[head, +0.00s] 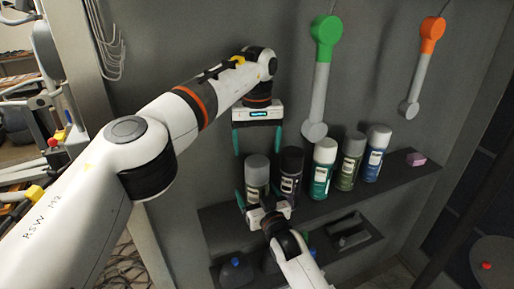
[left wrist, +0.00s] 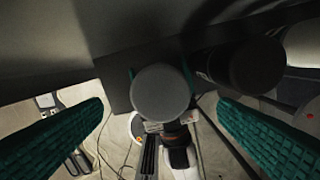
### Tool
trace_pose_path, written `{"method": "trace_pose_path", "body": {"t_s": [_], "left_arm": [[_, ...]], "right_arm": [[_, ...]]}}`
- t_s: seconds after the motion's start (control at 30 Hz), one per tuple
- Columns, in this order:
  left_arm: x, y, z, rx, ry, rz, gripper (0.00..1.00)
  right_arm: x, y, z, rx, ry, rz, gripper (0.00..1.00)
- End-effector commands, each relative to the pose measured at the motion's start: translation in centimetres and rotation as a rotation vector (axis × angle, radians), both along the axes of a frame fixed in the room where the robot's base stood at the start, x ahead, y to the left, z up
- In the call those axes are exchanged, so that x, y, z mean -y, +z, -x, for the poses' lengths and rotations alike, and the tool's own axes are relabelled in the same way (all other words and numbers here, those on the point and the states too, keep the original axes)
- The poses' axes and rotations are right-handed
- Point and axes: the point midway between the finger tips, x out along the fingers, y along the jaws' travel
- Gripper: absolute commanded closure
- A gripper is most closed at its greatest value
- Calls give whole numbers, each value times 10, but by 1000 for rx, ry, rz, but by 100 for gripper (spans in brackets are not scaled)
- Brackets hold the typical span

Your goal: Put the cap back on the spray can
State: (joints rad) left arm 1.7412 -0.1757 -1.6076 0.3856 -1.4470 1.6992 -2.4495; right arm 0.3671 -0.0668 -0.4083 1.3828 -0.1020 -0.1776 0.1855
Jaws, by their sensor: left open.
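The nearest spray can (head: 257,180) stands upright at the left end of the shelf and has a grey top. In the left wrist view its round grey cap (left wrist: 161,93) shows from above, between my open fingers. I cannot tell whether the cap is fully seated. My left gripper (head: 257,151) is open and empty, pointing down just above this can. My right gripper (head: 264,196) is low at the can, one teal finger on each side. The can's lower part is hidden behind it, and I cannot tell whether its fingers press on the can.
Several other cans stand in a row to the right, starting with a black can (head: 291,172) close by. A pink block (head: 416,159) lies at the right end of the shelf (head: 392,176). Green (head: 322,80) and orange (head: 424,65) tools hang on the wall.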

Motion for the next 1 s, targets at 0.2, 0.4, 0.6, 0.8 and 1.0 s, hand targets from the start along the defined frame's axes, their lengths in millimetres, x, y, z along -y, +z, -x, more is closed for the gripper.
{"method": "trace_pose_path", "body": {"t_s": [0.2, 0.4, 0.6, 0.8, 1.0], "left_arm": [[0, -11, 0, 0, 0, 0, 18], [0, -19, 0, 0, 0, 0, 18], [0, -23, 0, 0, 0, 0, 18], [0, -23, 0, 0, 0, 0, 18], [0, -23, 0, 0, 0, 0, 18]], "right_arm": [[16, -4, 40, -1, 1, 0, 16], [30, -3, 75, -2, 2, 1, 16], [39, -2, 95, -2, 1, 0, 16], [40, -1, 98, -2, 1, 1, 16], [40, -1, 98, -2, 1, 0, 16]]}}
